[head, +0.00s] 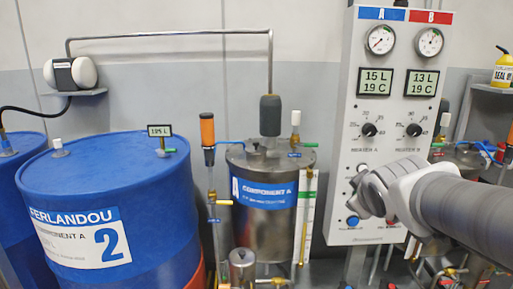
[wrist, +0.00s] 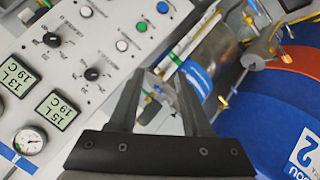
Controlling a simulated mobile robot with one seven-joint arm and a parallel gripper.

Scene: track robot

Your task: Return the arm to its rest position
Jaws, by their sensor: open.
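My arm reaches in from the right edge of the head view, with its grey wrist in front of the lower part of the control panel (head: 340,160). The gripper's fingers cannot be made out there. In the wrist view my gripper (wrist: 160,78) is open, its two dark fingers apart with nothing held between them. Beyond the fingers are the panel's lower edge and the steel component A tank (wrist: 215,50). The tank also stands left of the panel in the head view (head: 262,225). Part of the panel behind my wrist is hidden.
A large blue drum (head: 105,205) marked 2 fills the left. Another drum (head: 12,165) is at the left edge. An orange-topped tube (head: 207,130) stands beside the tank, under an overhead pipe (head: 165,35). A yellow bottle (head: 501,70) sits on a shelf at right.

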